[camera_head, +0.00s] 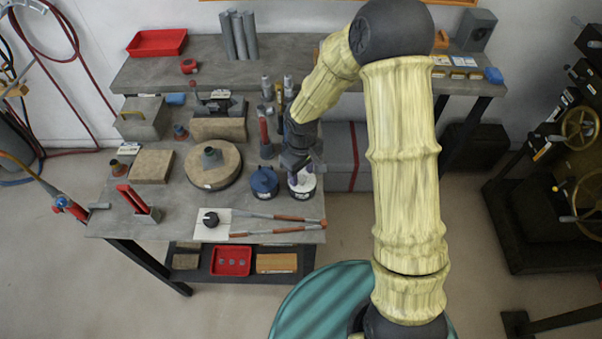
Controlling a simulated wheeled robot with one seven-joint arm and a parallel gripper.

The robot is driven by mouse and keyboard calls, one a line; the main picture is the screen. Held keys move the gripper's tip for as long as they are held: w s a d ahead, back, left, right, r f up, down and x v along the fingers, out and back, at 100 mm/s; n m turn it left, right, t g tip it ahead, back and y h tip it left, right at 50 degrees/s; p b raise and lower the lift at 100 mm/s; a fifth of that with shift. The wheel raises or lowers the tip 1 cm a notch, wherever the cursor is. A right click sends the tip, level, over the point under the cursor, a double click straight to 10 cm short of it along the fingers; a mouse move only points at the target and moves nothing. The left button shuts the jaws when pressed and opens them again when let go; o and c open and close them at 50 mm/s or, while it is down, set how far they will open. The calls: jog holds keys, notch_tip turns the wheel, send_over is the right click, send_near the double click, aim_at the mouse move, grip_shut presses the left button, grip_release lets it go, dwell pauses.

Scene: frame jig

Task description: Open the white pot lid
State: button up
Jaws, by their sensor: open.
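The white pot (302,189) stands near the right edge of the workbench, its pale top partly hidden under my gripper. My gripper (303,172) is open and directly above the pot's lid. From this view I cannot tell whether the fingers touch the lid or its knob. A blue pot (264,183) with a lid stands just left of the white pot, close beside it.
Long red-handled tongs (278,217) lie in front of the pots. A round wooden block (212,165) is to the left. Upright tools, including a red-handled one (265,132), stand behind the pots. The bench (115,225) holds several other items.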

jog(key=shift+w+d+f, duration=0.1)
jog(key=shift+d+f, duration=0.05)
jog(key=shift+f, duration=0.5)
grip_shut()
jog(key=shift+r, duration=0.15)
